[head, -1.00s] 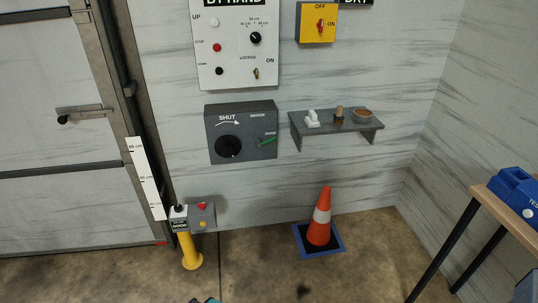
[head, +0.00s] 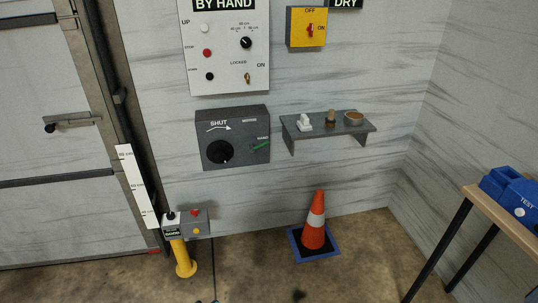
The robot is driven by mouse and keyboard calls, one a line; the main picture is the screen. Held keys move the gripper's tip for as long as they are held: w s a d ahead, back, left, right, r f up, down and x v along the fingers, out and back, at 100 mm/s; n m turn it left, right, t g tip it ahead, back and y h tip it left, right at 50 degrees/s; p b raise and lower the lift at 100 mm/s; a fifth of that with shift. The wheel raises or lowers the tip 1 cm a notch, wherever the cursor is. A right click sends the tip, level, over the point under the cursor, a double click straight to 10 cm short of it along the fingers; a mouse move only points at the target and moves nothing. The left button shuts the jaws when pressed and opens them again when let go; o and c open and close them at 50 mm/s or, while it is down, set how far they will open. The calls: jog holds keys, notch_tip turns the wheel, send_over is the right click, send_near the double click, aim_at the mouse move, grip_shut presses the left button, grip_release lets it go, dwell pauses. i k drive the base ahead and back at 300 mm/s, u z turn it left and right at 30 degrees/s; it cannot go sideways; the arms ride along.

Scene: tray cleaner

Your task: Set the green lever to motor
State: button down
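The green lever (head: 261,147) sits on the right side of a dark grey box (head: 232,157) on the wall. It points right and slightly up, near a small label (head: 263,138) that seems to read HAND. Another small label (head: 249,121) sits higher on the box, too small to read surely. A black round knob (head: 220,152) and the word SHUT with an arrow are on the box's left part. My gripper cannot be made out; only small dark and teal bits show at the bottom edge.
A white control panel (head: 228,70) and a yellow switch box (head: 295,33) are above. A grey shelf (head: 352,129) juts out to the right. A yellow post (head: 181,258) with buttons and an orange cone (head: 313,236) stand below. A table (head: 512,222) is at right.

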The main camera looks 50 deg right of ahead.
aim_at(251, 147)
jog(key=i, duration=0.9)
jog(key=u, duration=0.05)
